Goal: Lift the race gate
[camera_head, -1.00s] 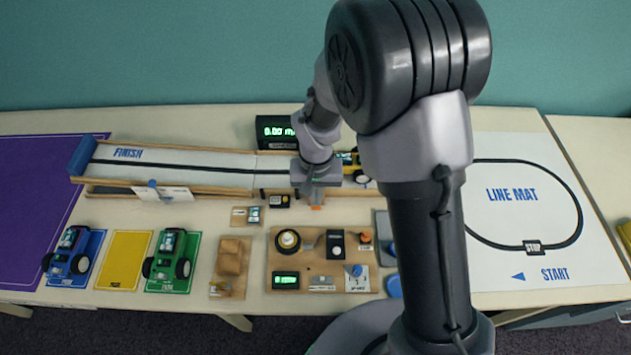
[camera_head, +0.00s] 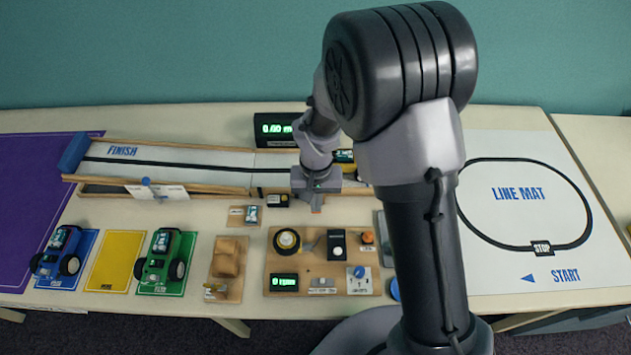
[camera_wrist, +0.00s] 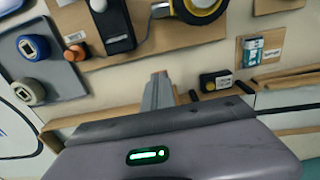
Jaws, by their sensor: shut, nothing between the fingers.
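I cannot pick out the race gate for certain; my arm hides part of the track (camera_head: 215,172). The track is a long white lane with a black line, wooden side walls and FINISH at its left. My gripper (camera_head: 316,208) points down at the track's near side, close to the near wall. In the wrist view its fingers (camera_wrist: 158,92) are together and empty, above the strip between the track wall and the wooden board. A small black and yellow box (camera_wrist: 216,80) lies just beside them; it also shows in the head view (camera_head: 278,200).
A wooden board with a knob and displays (camera_head: 310,235) lies in front of my gripper. A blue car (camera_head: 57,250) and a green car (camera_head: 163,262) stand at the left. A black display (camera_head: 275,128) stands behind the track. The line mat (camera_head: 518,225) at right is clear.

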